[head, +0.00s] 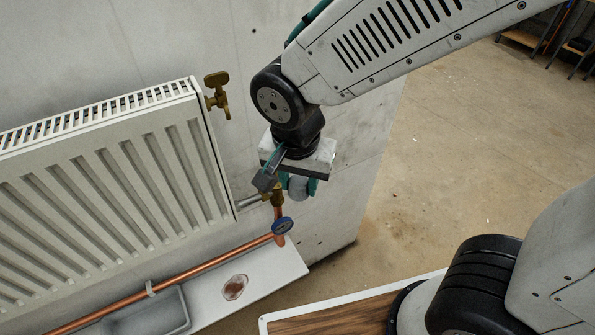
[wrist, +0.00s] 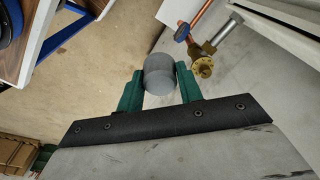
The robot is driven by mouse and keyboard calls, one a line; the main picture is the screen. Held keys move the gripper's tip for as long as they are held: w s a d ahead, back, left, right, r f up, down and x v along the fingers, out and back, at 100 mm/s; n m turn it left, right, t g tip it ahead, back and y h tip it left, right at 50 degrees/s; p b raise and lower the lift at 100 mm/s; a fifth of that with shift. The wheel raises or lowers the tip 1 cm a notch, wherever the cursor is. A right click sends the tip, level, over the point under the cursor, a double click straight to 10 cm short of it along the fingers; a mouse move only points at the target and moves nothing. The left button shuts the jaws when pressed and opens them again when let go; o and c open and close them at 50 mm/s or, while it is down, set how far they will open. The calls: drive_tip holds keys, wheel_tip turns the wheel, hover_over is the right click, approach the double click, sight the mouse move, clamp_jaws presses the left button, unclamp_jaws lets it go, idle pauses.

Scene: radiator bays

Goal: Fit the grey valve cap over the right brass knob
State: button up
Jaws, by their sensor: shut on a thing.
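My gripper (head: 297,187) is shut on the grey valve cap (head: 298,188), a rounded cup held between the two teal fingers. In the wrist view the cap (wrist: 158,74) sits between the fingertips of my gripper (wrist: 160,82). The right brass knob (wrist: 203,67) shows as a round, toothed brass end on the valve, just right of the cap and apart from it in that picture. In the head view the brass valve (head: 277,197) is close below and left of the cap, and its knob is partly hidden by my gripper.
The white radiator (head: 110,180) fills the left, with another brass fitting (head: 216,90) at its upper corner. A blue gauge (head: 282,224) sits by the copper pipe (head: 215,265). A white ledge (head: 265,268) carries a grey tray (head: 150,318).

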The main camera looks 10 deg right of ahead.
drive_tip(key=w, duration=0.2)
drive_tip(key=w+a+f, duration=0.1)
drive_tip(key=w, duration=0.2)
drive_tip(key=w+a, duration=0.1)
drive_tip(key=w, duration=0.2)
drive_tip(key=shift+w+a+f, duration=0.2)
drive_tip(key=shift+a+f, duration=0.05)
drive_tip(key=shift+f, duration=0.05)
drive_tip(key=shift+w+a+f, duration=0.15)
drive_tip(key=shift+w+f, duration=0.35)
drive_tip(key=shift+f, duration=0.1)
drive_tip(key=shift+w+a+f, duration=0.15)
drive_tip(key=shift+w+f, duration=0.35)
drive_tip(key=shift+f, duration=0.35)
drive_tip(key=shift+r, duration=0.1)
drive_tip(key=shift+s, duration=0.15)
drive_tip(key=shift+a+f, duration=0.1)
drive_tip(key=shift+f, duration=1.45)
idle(0.5)
drive_tip(key=o, duration=1.6)
drive_tip(key=shift+c, duration=0.2)
